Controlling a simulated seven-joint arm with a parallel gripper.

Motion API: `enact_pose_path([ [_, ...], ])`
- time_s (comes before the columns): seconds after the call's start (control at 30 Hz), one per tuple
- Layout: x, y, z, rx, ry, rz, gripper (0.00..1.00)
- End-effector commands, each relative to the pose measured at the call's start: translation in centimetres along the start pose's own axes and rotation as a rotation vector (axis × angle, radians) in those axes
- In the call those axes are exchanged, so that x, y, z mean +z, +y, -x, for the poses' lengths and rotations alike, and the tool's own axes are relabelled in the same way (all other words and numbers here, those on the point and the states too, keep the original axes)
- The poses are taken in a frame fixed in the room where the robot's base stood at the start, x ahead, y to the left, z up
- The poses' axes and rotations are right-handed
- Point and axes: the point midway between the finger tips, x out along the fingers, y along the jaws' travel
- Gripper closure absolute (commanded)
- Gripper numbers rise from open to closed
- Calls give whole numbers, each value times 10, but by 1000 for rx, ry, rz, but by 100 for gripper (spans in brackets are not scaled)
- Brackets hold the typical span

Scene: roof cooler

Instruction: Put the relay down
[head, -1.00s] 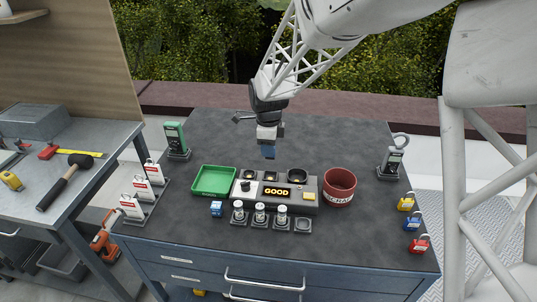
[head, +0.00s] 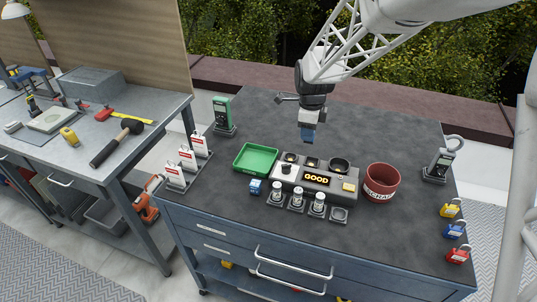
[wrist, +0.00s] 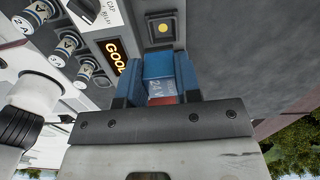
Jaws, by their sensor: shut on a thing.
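My gripper (head: 307,137) is above the dark bench top, behind the grey tester (head: 292,181). In the wrist view its blue fingers (wrist: 158,78) are shut on the relay (wrist: 159,65), a small blue block with a pale lettered side. The relay is held clear of the bench, and the fingers hide its sides. The tester's display reads GOOD (head: 316,180). A green tray (head: 243,171) stands left of the tester and a red bin marked SCRAP (head: 381,195) right of it. Another small blue block (head: 255,187) stands in front of the tray.
Several silver-topped cylinders (head: 298,198) stand on pads before the tester; the rightmost pad (head: 339,215) is empty. Coloured padlocks (head: 455,231) line the right edge. The bench behind the tester is clear.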

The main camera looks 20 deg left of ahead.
Motion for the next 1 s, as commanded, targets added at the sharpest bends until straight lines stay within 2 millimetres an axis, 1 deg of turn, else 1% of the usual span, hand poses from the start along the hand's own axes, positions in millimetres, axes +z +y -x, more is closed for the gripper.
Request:
enact_pose_path([
  [0.03,9,1,0,0,0,17,96],
  [0.17,33,4,-1,0,0,69,96],
  [0.27,56,7,-1,-1,0,118,96],
  [0.5,114,19,-3,-1,0,241,96],
  [0.6,134,25,-4,0,0,283,96],
  [0.7,149,29,-4,1,0,316,96],
  [0.8,159,32,-4,0,0,338,96],
  [1.0,166,34,-4,0,0,353,96],
])
